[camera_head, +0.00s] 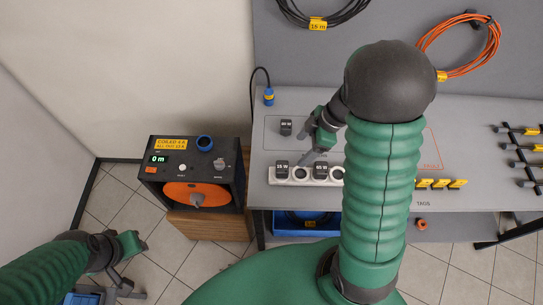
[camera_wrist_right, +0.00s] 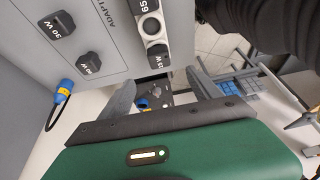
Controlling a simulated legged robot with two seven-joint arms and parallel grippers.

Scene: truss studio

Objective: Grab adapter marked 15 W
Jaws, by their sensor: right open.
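The black adapter marked 15 W (camera_head: 282,169) is seated at the left end of a white socket strip on the table. It also shows in the right wrist view (camera_wrist_right: 158,58), beyond and between my finger tips. My right gripper (camera_head: 308,158) is open and empty, just above and right of that adapter, apart from it as far as I can see. Its two grey fingers (camera_wrist_right: 160,92) frame the end of the strip in the wrist view. An adapter marked 65 W (camera_head: 321,168) sits further right on the strip. My left gripper (camera_head: 122,278) hangs low over the floor; its jaws are unclear.
Another adapter (camera_head: 286,127) lies behind the strip; the wrist view shows one marked 30 W (camera_wrist_right: 60,25). A black box with an orange reel (camera_head: 195,194) stands left of the table. Yellow tags (camera_head: 440,184) lie right. My right arm hides the table's middle.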

